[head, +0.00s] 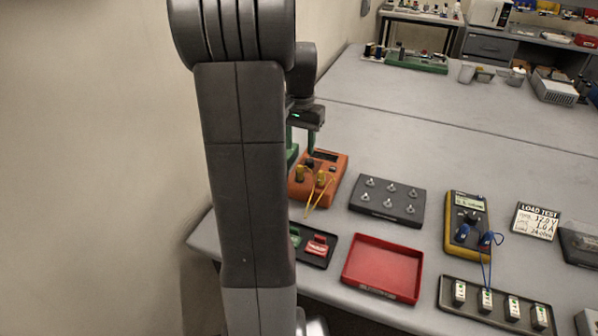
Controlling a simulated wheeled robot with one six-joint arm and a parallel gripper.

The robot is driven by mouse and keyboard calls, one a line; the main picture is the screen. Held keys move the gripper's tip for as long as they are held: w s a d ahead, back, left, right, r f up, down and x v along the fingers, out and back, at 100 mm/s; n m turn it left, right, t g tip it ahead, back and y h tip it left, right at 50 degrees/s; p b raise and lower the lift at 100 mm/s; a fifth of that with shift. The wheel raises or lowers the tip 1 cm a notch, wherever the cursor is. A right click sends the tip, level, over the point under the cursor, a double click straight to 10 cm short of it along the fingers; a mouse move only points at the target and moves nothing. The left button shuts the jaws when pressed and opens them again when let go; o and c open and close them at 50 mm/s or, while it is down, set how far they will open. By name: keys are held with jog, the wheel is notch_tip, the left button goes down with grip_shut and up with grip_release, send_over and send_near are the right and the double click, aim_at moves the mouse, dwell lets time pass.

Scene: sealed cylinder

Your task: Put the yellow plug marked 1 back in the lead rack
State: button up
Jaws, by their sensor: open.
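Two yellow plugs, one on the left (299,174) and one on the right (320,179), stand on the orange instrument (328,164), with a thin yellow lead hanging from them. Their marks are too small to read, so I cannot tell which is marked 1. My gripper (301,152) is open above the back left of the orange instrument, pointing down, and partly hidden behind my arm. I cannot tell whether a finger touches anything. A small black tray (318,261) with a red and a green piece lies in front, partly hidden by my arm. I cannot tell which thing is the lead rack.
A dark box with several metal knobs (388,200) stands right of the orange instrument. A red tray (382,266), a yellow multimeter (467,224) with blue plugs, and a long black tray of white pieces (497,312) are nearby.

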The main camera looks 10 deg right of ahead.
aim_at(300, 166)
jog(key=shift+f+b, duration=3.2)
jog(key=shift+f, duration=1.3)
jog(key=shift+p, duration=0.35)
jog(key=shift+c, duration=0.2)
grip_shut()
jog(key=shift+r, duration=0.1)
jog(key=shift+r+p, duration=2.6)
jog(key=shift+r, duration=0.35)
